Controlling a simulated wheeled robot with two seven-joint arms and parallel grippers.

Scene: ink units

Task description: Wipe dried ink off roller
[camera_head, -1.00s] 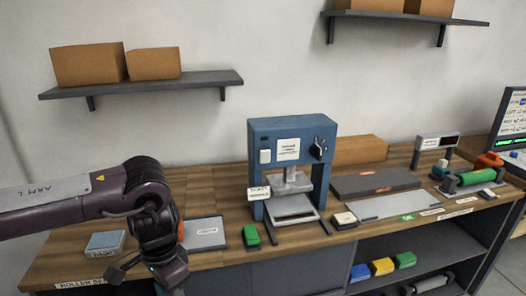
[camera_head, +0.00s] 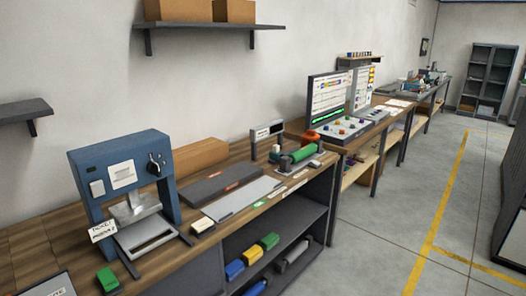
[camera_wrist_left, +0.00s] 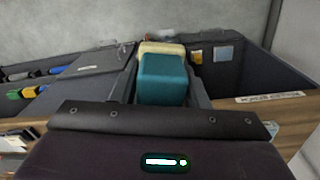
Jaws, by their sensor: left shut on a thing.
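A green roller (camera_head: 303,154) lies on a dark stand near the right end of the wooden bench in the head view. It is too small there to tell dried ink on it. In the left wrist view my left gripper (camera_wrist_left: 163,90) is shut on a teal block (camera_wrist_left: 162,80) with a cream layer (camera_wrist_left: 162,48) at its far end. A finger lies along each side of the block. Neither gripper shows in the head view.
A blue press (camera_head: 122,175) stands at the left. A dark flat slab (camera_head: 222,186) and a grey plate (camera_head: 240,197) lie between it and the roller. A small bottle (camera_head: 276,154) stands beside the roller. A monitor (camera_head: 330,97) stands beyond. Coloured blocks (camera_head: 251,255) sit on the shelf below.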

